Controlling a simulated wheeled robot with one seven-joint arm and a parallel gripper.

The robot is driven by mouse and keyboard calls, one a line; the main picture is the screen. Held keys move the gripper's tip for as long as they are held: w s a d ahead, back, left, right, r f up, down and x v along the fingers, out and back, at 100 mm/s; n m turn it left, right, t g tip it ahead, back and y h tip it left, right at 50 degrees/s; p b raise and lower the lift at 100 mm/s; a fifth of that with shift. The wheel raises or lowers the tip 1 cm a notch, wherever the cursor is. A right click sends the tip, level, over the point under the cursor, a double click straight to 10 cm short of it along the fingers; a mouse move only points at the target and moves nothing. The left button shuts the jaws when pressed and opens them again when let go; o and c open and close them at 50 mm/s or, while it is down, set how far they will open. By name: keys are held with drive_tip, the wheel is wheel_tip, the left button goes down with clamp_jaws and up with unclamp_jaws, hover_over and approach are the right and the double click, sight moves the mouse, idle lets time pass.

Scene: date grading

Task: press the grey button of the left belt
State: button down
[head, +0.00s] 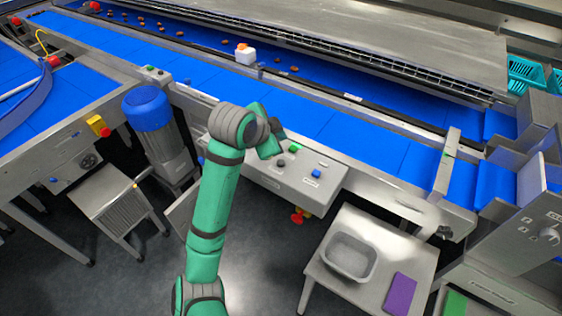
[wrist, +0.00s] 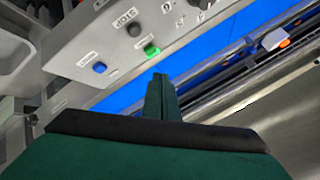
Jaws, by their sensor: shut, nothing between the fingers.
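A dark grey round button (wrist: 134,29) sits beside the green one, and a blue button (wrist: 99,67) sits farther left. In the head view the dark grey button (head: 281,162) lies just right of my gripper, and the fingers appear apart from it. The arm hides the panel's left part. I cannot tell which belt each control serves.
Long blue belts (head: 335,128) run behind the panel, with brown dates and a white-and-orange block (head: 245,54). A side table (head: 345,290) with a grey tub (head: 368,262) stands front right. A red knob (head: 299,215) hangs below the panel.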

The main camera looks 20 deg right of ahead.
drive_tip(key=shift+w+a+f, duration=0.1)
drive_tip(key=shift+w+f, duration=0.05)
drive_tip(key=shift+f, duration=3.85)
drive_tip(key=shift+f, duration=0.15)
drive_tip(key=shift+f, duration=0.3)
drive_tip(key=shift+f, duration=0.45)
drive_tip(key=shift+r, duration=0.9)
wheel_tip(320, 180, up, 5)
